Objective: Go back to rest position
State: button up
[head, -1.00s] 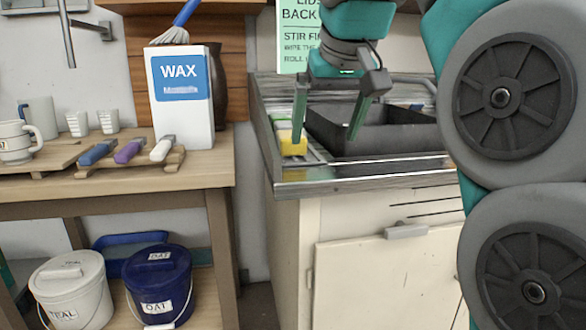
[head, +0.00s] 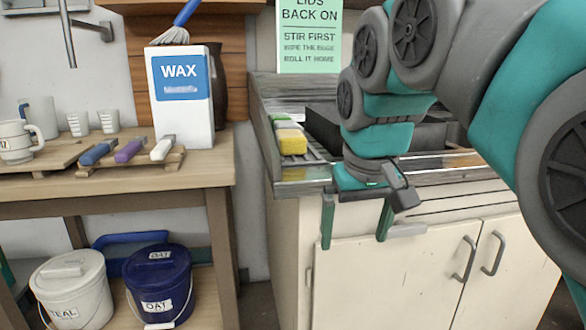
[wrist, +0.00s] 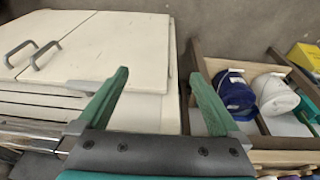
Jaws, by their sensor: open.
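My gripper (head: 355,225) is open and empty, with its green fingers pointing down in front of the white sink cabinet (head: 400,262). In the wrist view my gripper (wrist: 155,95) also shows its two fingers spread apart with nothing between them. The cabinet (wrist: 110,35) is on the left there, and the table with the buckets is on the right.
A blue bucket (head: 158,283) and a white bucket (head: 72,290) stand on the lower shelf of the wooden table (head: 222,190). A yellow sponge (head: 291,141) lies by the sink.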

jog(key=s+d+f+m+g, duration=0.1)
jog(key=s+d+f+g, duration=0.1)
jog(key=s+f, duration=0.9)
jog(key=s+d+f+m+g, duration=0.1)
jog(key=s+d+f+g, duration=0.1)
jog(key=s+f, duration=0.8)
notch_tip(320, 180, down, 4)
jog(key=shift+s+d+r+g, duration=0.25)
jog(key=shift+s+d+g, duration=0.15)
jog(key=shift+d, duration=0.3)
